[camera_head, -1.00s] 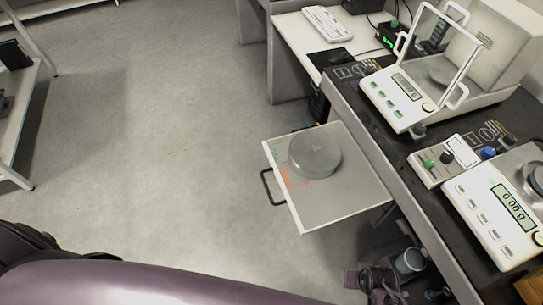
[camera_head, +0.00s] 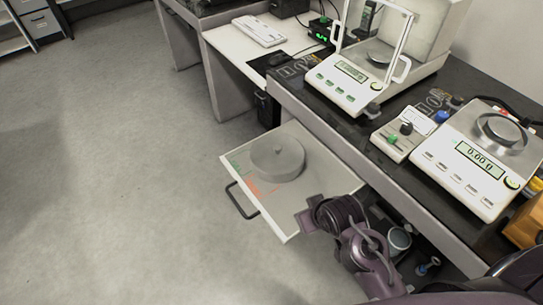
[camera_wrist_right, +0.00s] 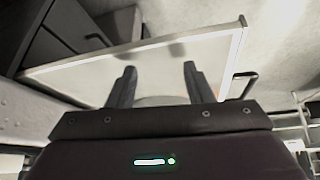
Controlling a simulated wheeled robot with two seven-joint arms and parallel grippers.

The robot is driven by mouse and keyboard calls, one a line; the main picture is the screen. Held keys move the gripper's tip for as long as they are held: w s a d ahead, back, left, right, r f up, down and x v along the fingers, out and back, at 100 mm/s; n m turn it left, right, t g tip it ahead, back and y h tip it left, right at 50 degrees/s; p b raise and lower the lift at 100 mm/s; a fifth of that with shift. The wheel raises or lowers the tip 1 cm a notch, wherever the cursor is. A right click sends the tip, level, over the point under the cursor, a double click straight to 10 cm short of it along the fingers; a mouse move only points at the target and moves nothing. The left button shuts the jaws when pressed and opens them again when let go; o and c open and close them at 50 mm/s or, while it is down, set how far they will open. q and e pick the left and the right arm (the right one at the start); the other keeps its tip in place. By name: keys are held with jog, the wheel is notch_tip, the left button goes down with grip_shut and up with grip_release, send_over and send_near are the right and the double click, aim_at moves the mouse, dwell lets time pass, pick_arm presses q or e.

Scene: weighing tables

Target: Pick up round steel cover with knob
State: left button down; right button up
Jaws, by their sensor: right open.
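The round steel cover (camera_head: 277,159) lies flat on the pulled-out drawer tray (camera_head: 283,226). It is a grey disc with a low side wall; its knob is only a faint mark on top. My right gripper (camera_head: 303,213) is at the tray's near right edge, to the lower right of the cover and apart from it. In the right wrist view its two fingers (camera_wrist_right: 160,80) are spread over the tray (camera_wrist_right: 75,72), and a pale curved edge, perhaps the cover, shows between them, mostly hidden by the gripper body. My left gripper is not in view.
The tray has a dark handle (camera_head: 241,200) and green and orange markings. The dark bench (camera_head: 330,135) beyond carries a glass-shielded balance (camera_head: 345,92), a knob box (camera_head: 400,140) and a balance reading 0.00 g (camera_head: 465,165). A cup (camera_head: 399,240) stands below the bench. Open floor lies left.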

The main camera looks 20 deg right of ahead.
aim_at(279, 148)
jog(key=w+t, duration=0.1)
jog(key=w, duration=0.2)
jog(key=w+r+t, duration=0.1)
jog(key=w+t, duration=0.1)
jog(key=w, duration=0.1)
jog(key=w+r+t+b, duration=0.1)
jog(key=w, duration=0.2)
jog(key=shift+a+t+y, duration=0.2)
jog(key=shift+t+y, duration=0.1)
jog(key=shift+y, duration=0.1)
jog(key=w+r+t, duration=0.2)
jog(key=w, duration=0.1)
jog(key=w+r+t+y, duration=0.1)
jog(key=w, duration=0.1)
jog(key=shift+w+a+r+t, duration=0.15)
jog(key=shift+w+a+t, duration=0.1)
jog(key=shift+t, duration=0.15)
jog(key=shift+w, duration=0.3)
jog(key=x, duration=0.7)
jog(key=shift+s+a+f, duration=0.1)
jog(key=shift+a+f, duration=0.15)
jog(key=shift+a, duration=0.15)
grip_shut()
